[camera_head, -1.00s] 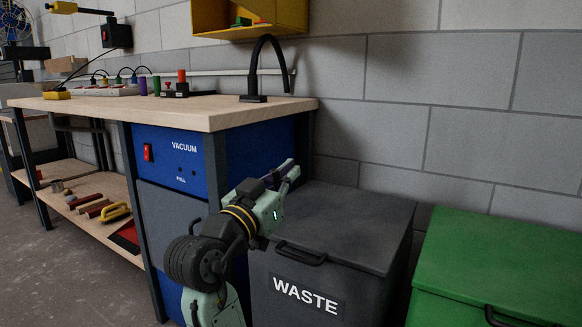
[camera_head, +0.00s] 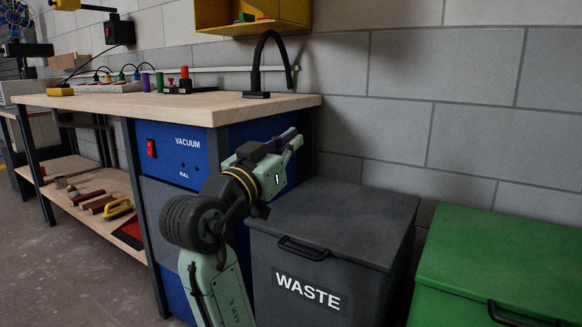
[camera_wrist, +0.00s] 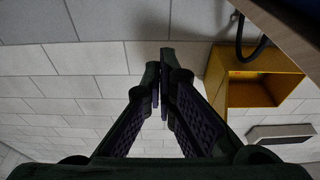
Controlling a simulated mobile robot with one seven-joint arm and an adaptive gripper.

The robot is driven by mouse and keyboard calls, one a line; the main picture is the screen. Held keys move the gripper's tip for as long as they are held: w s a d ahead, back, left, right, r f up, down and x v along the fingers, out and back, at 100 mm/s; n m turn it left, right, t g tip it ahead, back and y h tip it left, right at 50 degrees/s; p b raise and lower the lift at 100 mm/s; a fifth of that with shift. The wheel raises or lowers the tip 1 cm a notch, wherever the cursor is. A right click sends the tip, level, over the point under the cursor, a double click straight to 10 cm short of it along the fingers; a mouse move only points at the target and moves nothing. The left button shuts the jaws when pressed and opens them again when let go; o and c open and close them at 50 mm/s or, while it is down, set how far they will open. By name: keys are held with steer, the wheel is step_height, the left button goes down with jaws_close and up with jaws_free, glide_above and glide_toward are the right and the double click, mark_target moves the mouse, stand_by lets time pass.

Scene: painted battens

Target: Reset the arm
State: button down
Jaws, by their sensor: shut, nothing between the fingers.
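My gripper (camera_head: 290,138) is in front of the right end of the workbench, above the back left of the grey WASTE bin (camera_head: 335,225). It is pale green and black, and its fingers point up and to the right. In the wrist view my gripper (camera_wrist: 164,75) has its two fingers converging at the tips, with nothing between them. My arm rises from the bottom of the head view and bends at a dark, ribbed joint.
The workbench (camera_head: 190,107) with a blue VACUUM unit (camera_head: 172,158) stands left. A black curved hose (camera_head: 256,60) rises from its top. A green bin (camera_head: 500,262) stands right. A yellow wall box (camera_head: 250,15) hangs above; it also shows in the wrist view (camera_wrist: 217,75).

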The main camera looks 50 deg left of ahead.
steer(key=shift+r, duration=2.1)
